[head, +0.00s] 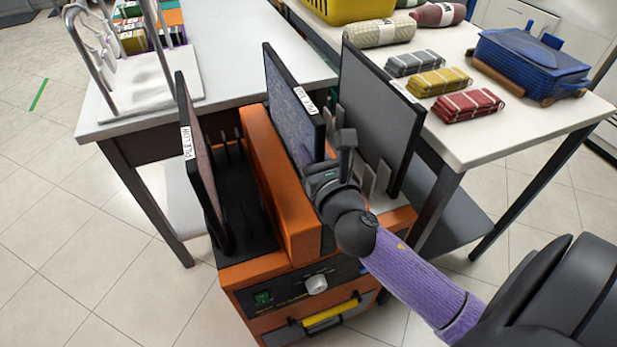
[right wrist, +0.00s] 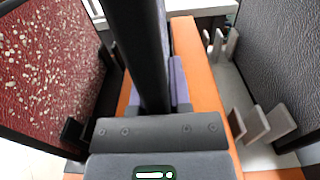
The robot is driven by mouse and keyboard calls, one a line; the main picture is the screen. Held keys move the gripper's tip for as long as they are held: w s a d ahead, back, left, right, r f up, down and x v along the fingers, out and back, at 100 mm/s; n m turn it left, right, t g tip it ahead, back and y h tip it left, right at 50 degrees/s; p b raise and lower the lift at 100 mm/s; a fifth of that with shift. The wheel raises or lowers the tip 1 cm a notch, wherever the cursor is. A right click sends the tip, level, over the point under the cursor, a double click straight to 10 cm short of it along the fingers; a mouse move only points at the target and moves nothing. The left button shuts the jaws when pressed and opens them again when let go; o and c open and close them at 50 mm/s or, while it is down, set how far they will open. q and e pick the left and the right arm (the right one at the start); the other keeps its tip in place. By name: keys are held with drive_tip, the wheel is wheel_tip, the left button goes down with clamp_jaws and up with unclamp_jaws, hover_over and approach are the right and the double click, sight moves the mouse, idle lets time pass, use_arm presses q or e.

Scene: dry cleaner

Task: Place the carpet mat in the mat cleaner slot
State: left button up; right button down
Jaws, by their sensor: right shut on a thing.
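My right gripper (head: 333,170) is shut on the carpet mat (head: 293,108), a blue-purple panel with a black edge and a white label. The mat stands upright over the middle of the orange mat cleaner (head: 285,205). In the right wrist view the mat (right wrist: 138,50) shows edge-on as a dark bar between the jaws. Its lower edge is hidden, so I cannot tell whether it sits in a slot. A dark red speckled mat (head: 203,175) stands at the cleaner's left and a grey mat (head: 378,115) at its right. My left gripper is out of view.
A white table (head: 225,75) with a metal rack (head: 150,65) stands behind and left. Another table (head: 490,140) at right bears folded bundles (head: 468,105), rolled mats (head: 380,32) and a blue case (head: 530,65). Metal prongs (right wrist: 255,120) stand beside the grey mat.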

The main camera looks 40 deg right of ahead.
drive_tip(key=shift+s+f+b, duration=0.1)
drive_tip(key=shift+f+b, duration=1.35)
drive_tip(key=shift+f, duration=0.85)
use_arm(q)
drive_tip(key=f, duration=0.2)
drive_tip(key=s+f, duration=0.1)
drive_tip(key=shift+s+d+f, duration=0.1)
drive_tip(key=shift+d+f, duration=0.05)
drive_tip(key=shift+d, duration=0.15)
use_arm(e)
drive_tip(key=c, duration=0.6)
unclamp_jaws()
drive_tip(key=shift+f, duration=0.25)
drive_tip(key=shift+o, duration=0.2)
drive_tip(key=shift+a, duration=0.1)
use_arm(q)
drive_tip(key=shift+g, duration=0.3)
use_arm(e)
drive_tip(key=r+v, duration=0.2)
drive_tip(key=v, duration=0.9)
drive_tip(key=shift+s, duration=0.4)
drive_tip(key=shift+a+f, duration=0.1)
